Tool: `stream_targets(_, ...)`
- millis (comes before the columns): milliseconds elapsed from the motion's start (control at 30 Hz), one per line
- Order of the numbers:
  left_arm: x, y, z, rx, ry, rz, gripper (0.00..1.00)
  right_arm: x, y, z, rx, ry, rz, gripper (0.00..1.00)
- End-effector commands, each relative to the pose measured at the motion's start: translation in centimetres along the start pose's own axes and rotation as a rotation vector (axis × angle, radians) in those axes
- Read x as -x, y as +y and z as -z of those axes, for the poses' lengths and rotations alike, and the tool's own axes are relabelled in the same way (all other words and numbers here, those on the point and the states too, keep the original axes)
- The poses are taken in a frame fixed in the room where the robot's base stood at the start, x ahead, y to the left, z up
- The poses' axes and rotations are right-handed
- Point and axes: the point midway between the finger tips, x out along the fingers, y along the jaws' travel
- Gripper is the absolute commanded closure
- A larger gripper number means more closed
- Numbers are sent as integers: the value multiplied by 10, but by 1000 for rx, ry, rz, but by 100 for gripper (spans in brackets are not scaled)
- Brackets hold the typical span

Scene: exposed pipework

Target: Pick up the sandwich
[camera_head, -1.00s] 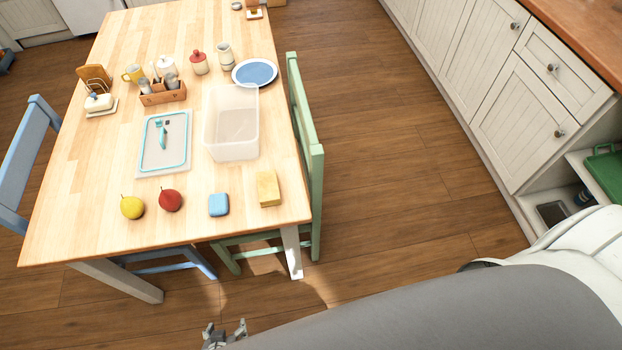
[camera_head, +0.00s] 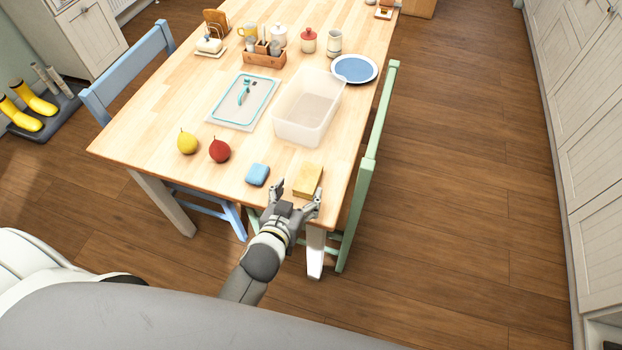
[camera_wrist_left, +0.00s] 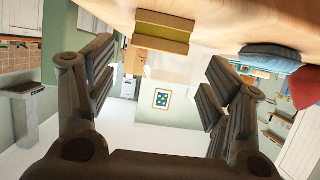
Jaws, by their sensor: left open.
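The sandwich (camera_head: 308,180) is a yellow-tan block at the near right corner of the wooden table. My right gripper is not in view.
A clear container (camera_head: 306,107) stands behind the sandwich. A green chair (camera_head: 367,170) stands at the table's right side.

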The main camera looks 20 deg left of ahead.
Motion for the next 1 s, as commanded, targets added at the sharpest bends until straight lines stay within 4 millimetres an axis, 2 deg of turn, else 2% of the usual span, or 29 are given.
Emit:
stream_targets(267,-21,0,2,-1,0,0,26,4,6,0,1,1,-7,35)
stream_targets(567,-59,1,1,-2,0,-1,26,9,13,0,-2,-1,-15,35)
stream_targets(867,-64,2,0,0,-1,-1,26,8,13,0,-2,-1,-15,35)
stream_targets(900,-64,2,0,0,-1,-1,27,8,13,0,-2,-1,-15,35)
stream_targets(1000,-64,2,0,0,-1,-1,40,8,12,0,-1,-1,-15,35)
